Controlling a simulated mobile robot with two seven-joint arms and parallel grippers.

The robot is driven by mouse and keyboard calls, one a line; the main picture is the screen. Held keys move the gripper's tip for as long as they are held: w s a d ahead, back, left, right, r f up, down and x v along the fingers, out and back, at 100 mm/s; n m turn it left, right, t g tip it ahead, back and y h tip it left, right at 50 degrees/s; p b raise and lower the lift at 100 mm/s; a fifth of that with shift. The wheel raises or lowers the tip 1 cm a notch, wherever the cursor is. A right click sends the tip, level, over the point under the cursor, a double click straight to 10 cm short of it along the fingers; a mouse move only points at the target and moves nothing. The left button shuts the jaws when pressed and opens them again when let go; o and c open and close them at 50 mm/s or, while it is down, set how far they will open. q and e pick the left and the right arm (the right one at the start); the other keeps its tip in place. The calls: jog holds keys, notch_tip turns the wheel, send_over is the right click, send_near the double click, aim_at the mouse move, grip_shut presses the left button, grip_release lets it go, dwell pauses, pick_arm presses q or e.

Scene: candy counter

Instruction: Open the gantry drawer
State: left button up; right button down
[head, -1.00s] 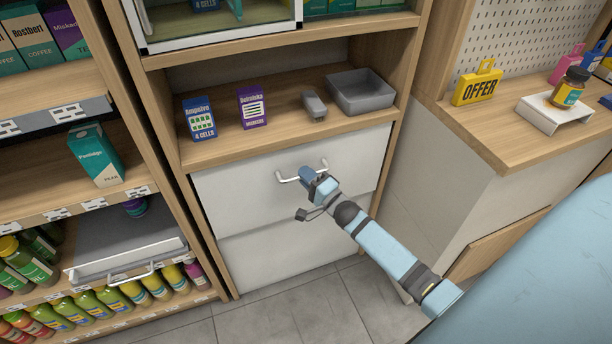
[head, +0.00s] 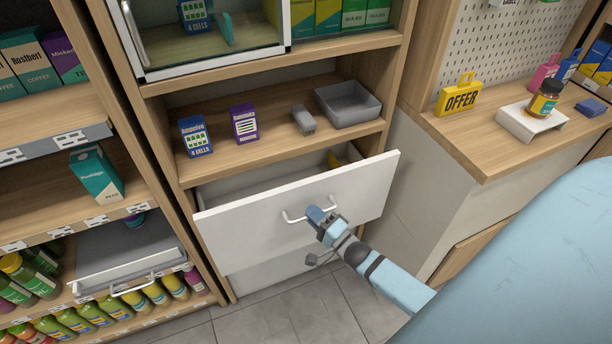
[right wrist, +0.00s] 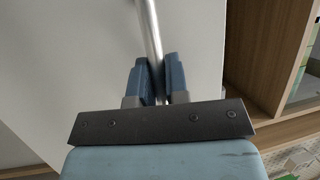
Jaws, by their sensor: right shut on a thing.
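The gantry drawer (head: 245,226) has a white front and is pulled part of the way out of the wooden cabinet. My right gripper (head: 319,215) is shut on the right part of the drawer's metal handle (head: 290,216). In the right wrist view, the blue fingers (right wrist: 160,80) close around the handle bar (right wrist: 149,30). My left gripper is not in view.
On the shelf above stand a blue box (head: 195,136), a purple box (head: 244,123), a small grey object (head: 304,120) and a grey bin (head: 350,106). A second white front (head: 270,272) lies below the drawer. A wooden counter (head: 490,150) stands at the right. Tiled floor lies in front.

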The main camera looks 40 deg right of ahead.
jog(key=s+a+p, duration=0.1)
jog(key=s+p, duration=0.1)
jog(key=s, duration=0.4)
jog(key=shift+s+a, duration=0.3)
jog(key=shift+s, duration=0.05)
jog(key=c, duration=1.1)
grip_release()
jog(key=shift+c, duration=0.2)
jog(key=v, duration=1.3)
jog(key=shift+s, duration=0.4)
jog(key=shift+d+f, duration=0.1)
